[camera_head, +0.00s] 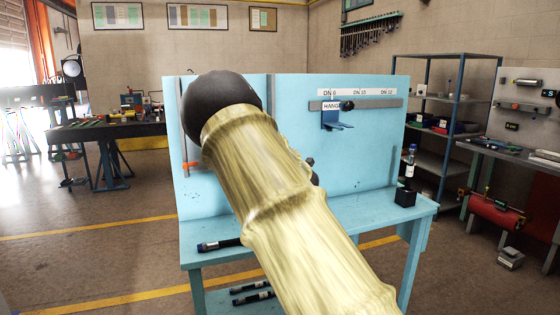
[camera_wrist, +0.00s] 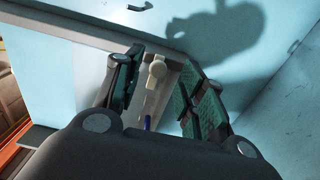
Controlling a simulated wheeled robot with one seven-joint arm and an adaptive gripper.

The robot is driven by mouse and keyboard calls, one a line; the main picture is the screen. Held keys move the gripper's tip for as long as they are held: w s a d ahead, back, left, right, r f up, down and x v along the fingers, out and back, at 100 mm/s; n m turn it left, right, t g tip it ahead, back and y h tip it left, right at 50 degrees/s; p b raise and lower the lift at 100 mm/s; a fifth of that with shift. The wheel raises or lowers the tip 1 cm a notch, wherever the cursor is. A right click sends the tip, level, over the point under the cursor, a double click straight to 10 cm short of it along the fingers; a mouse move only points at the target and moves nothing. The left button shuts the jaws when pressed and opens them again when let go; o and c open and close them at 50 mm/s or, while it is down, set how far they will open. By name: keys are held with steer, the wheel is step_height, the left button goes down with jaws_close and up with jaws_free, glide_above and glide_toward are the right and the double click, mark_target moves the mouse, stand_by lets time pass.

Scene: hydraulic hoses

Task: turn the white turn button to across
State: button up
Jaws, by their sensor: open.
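The white turn button (camera_wrist: 157,70) is a small cream knob on a pale strip in the wrist view. Its longer part seems to run roughly along the strip, but its exact angle is hard to tell. My gripper (camera_wrist: 159,66) is open, with one dark green-padded finger on each side of the button. Gaps show between the button and both pads in the picture; how deep the fingers reach is unclear. In the head view my arm hides the button and gripper in front of the light blue board (camera_head: 380,150).
The light blue bench (camera_head: 385,218) carries a dark hose end (camera_head: 218,244) at left and a black block with an upright fitting (camera_head: 406,194) at right. A blue hanger bracket (camera_head: 335,118) sits on the board's rail. A blue shelf rack (camera_head: 440,100) stands behind.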

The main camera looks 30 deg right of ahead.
steer(key=v, duration=1)
steer(key=shift+s, duration=0.4)
steer(key=s+a+f+m+g+p, duration=0.1)
steer(key=s+a+f+m+g, duration=0.4)
steer(key=f, duration=0.8)
steer(key=s+a+f+m, duration=0.1)
steer(key=s+a+f, duration=0.1)
steer(key=s+f, duration=0.8)
steer(key=s+a+f+m+g+p, duration=0.1)
steer(key=s+a+f+m+g, duration=0.2)
steer(key=f, duration=1.3)
steer(key=s+a+f+m+g+y, duration=0.1)
steer(key=s+a+f, duration=0.4)
steer(key=s, duration=0.6)
steer(key=s+a+f+m+g+y+p, duration=0.1)
steer(key=s+a+f+g, duration=0.4)
steer(key=s+a, duration=0.5)
steer(key=s+a+f+m+g+y, duration=0.2)
steer(key=s+a, duration=0.5)
steer(key=s, duration=0.7)
step_height(320, 180, down, 4)
steer(key=m+g, duration=0.1)
steer(key=m, duration=0.1)
steer(key=shift+s+a+m+y, duration=0.2)
steer(key=shift+a+m+y, duration=0.1)
steer(key=shift+a+m, duration=0.1)
